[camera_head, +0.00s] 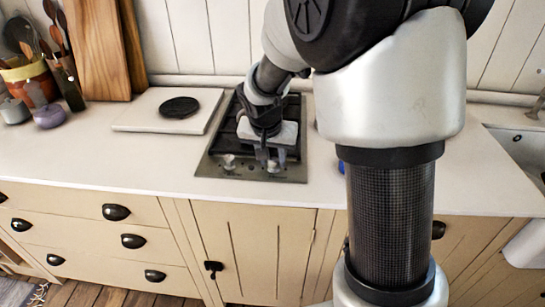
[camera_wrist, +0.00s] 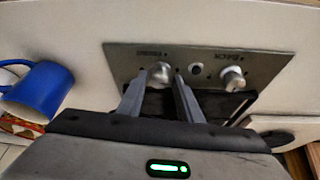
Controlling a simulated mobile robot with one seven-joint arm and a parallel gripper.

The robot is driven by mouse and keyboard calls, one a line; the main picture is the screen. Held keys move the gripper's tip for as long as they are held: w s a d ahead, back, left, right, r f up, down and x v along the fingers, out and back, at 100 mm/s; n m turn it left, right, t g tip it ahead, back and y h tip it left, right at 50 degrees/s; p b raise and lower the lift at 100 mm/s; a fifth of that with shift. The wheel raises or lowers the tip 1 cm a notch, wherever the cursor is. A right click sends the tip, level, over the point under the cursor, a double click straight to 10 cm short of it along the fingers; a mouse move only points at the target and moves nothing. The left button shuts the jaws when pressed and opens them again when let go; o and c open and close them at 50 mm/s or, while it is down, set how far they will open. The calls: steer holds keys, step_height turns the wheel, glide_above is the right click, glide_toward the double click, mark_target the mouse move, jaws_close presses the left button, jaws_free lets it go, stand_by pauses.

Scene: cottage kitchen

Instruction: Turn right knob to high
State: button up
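The cooktop's control panel (camera_wrist: 205,60) has two silver knobs, and the wrist view shows it turned around. The right knob (camera_wrist: 158,72) shows at left there, between my fingertips. The left knob (camera_wrist: 233,79) stands clear of my fingers; it also shows in the head view (camera_head: 229,162). My gripper (camera_wrist: 163,78) is open, one finger on each side of the right knob. Whether the fingers touch it cannot be told. In the head view my gripper (camera_head: 272,158) points down at the panel's right half and mostly hides that knob.
A blue mug (camera_wrist: 38,90) stands beside the cooktop, mostly hidden by my arm in the head view. A pale board (camera_head: 150,112) with a black round object (camera_head: 179,107) lies left of the cooktop. The front counter strip (camera_head: 120,170) is clear.

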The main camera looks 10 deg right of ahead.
steer(key=p+v, duration=0.2)
steer(key=v, duration=1.5)
steer(key=shift+s+r, duration=0.15)
steer(key=shift+a, duration=0.15)
